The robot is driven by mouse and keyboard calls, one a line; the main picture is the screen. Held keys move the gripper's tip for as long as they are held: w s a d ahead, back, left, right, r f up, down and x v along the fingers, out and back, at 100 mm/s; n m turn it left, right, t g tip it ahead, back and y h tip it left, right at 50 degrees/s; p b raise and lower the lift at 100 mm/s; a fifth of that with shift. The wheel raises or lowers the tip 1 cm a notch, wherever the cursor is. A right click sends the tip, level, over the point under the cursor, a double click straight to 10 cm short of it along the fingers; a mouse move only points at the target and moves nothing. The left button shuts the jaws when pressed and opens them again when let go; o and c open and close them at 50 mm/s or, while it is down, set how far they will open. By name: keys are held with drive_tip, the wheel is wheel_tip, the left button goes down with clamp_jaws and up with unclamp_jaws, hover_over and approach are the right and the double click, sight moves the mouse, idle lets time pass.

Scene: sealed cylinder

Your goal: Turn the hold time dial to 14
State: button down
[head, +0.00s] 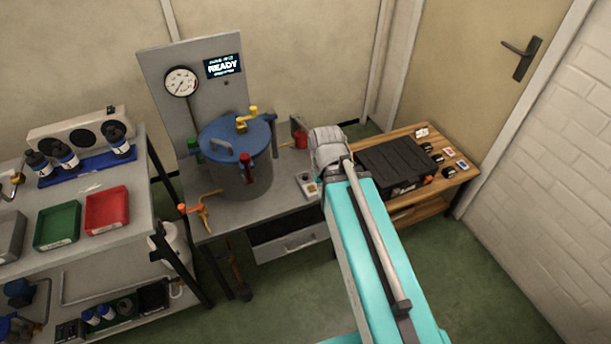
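No dial marked as hold time can be read in the head view. A small pale box (307,185) with a dark and reddish detail sits on the grey bench, just left of my arm. It may carry the dial, but it is too small to tell, and no number is legible. My teal arm link (372,255) reaches up from the bottom of the picture. A pale grey rounded shape (328,148) shows at its far end, and I cannot tell whether it is part of my arm. My gripper's fingers are not visible.
A blue-lidded cylinder (240,180) stands on the bench (225,222), before a panel with a gauge (181,82) and a display (224,66) reading READY. A black case (398,165) lies on the wooden table at right. A shelf with trays (107,210) stands left.

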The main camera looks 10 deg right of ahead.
idle(0.3)
drive_tip(key=c, duration=1)
unclamp_jaws()
drive_tip(key=shift+w+f, duration=0.15)
drive_tip(key=shift+w, duration=0.05)
drive_tip(key=o, duration=0.6)
drive_tip(key=w+f+b, duration=0.2)
drive_tip(key=w, duration=0.1)
drive_tip(key=shift+w+f+b, duration=0.2)
drive_tip(key=shift+w+b, duration=0.1)
drive_tip(key=shift+b, duration=0.05)
drive_tip(key=shift+c, duration=0.2)
drive_tip(key=n+b, duration=0.3)
drive_tip(key=b, duration=1.1)
hover_over(305, 174)
drive_tip(key=s, duration=0.1)
wheel_tip(305, 174, down, 14)
drive_tip(key=shift+s+r, duration=0.15)
drive_tip(key=shift+r, duration=0.05)
drive_tip(key=shift+w+f, duration=0.2)
drive_tip(key=shift+w, duration=0.35)
drive_tip(key=shift+f, duration=0.15)
drive_tip(key=shift+f+b, duration=3.6)
drive_tip(key=shift+b, duration=0.15)
